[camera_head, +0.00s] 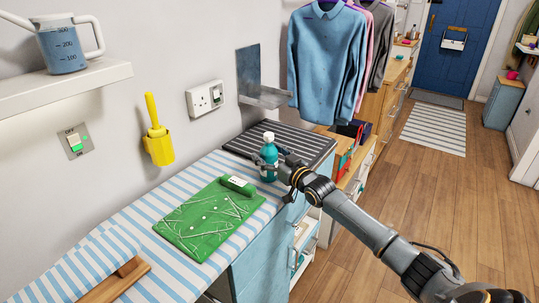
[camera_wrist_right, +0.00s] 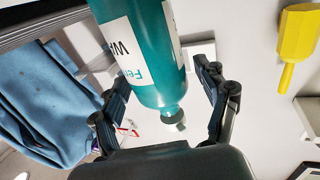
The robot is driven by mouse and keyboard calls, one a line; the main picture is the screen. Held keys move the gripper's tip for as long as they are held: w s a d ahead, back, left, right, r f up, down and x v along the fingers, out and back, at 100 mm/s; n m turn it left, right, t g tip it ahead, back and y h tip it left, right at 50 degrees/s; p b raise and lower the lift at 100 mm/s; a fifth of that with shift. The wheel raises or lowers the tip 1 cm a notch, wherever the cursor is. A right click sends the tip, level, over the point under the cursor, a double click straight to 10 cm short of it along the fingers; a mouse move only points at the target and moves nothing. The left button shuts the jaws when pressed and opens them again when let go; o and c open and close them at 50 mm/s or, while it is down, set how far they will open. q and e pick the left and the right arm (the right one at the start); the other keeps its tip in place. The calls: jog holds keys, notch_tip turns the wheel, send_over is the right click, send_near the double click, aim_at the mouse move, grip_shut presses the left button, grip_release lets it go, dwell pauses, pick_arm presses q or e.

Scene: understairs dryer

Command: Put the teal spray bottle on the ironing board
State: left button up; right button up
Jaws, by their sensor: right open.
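The teal spray bottle (camera_head: 268,165) with a white cap stands upright on the blue-and-white striped ironing board (camera_head: 70,250), near its far end. My right gripper (camera_head: 274,160) is open, with its fingers on either side of the bottle. In the right wrist view the labelled teal bottle (camera_wrist_right: 145,50) lies between the spread fingers of my right gripper (camera_wrist_right: 160,78), with a visible gap on the right finger's side. Contact with the left finger is unclear. My left gripper is not in view.
A dark ribbed rest (camera_head: 292,144) lies just beyond the bottle. A wooden piece (camera_head: 115,282) is at lower left. Shirts (camera_head: 325,60) hang behind. The wooden floor to the right is clear.

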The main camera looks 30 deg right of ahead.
jog(key=shift+r, duration=0.1)
jog(key=s, duration=1.2)
jog(key=shift+d+p, duration=0.3)
jog(key=shift+d, duration=0.05)
